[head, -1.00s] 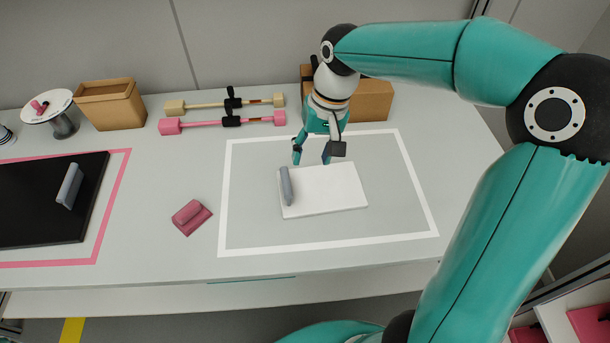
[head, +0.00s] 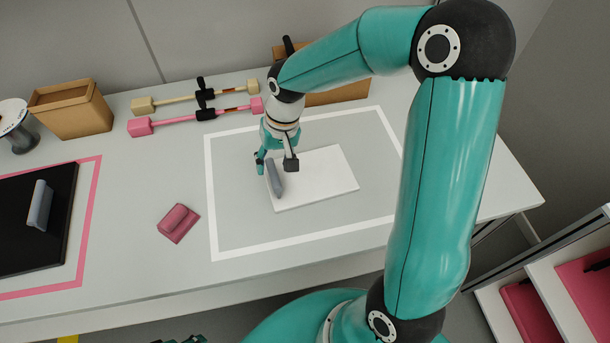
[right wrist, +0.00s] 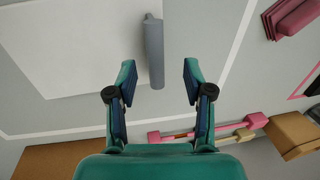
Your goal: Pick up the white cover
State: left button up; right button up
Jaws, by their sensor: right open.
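The white cover (head: 318,180) is a flat white plate lying on the table inside the white taped outline. A grey bar handle (head: 275,180) stands along its left edge. My right gripper (head: 276,166) is just above the far end of this handle, open and empty. In the right wrist view the handle (right wrist: 153,52) points in between the open fingers of the gripper (right wrist: 158,85), and the white cover (right wrist: 80,45) lies to the left. I cannot tell whether the fingers touch the handle. My left gripper cannot be made out.
A black cover (head: 60,220) with a grey handle lies inside a pink outline at left. A pink block (head: 178,223) sits between the outlines. Pink and cream bar tools (head: 190,118), an open cardboard box (head: 72,110) and another box behind my right arm stand at the back.

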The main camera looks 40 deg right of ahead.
aim_at(275, 174)
jog(key=shift+w+a+f, duration=0.1)
jog(key=shift+a+f, duration=0.05)
jog(key=shift+f, duration=1.3)
jog(key=shift+a+f, duration=0.1)
jog(key=shift+f, duration=1.3)
grip_shut()
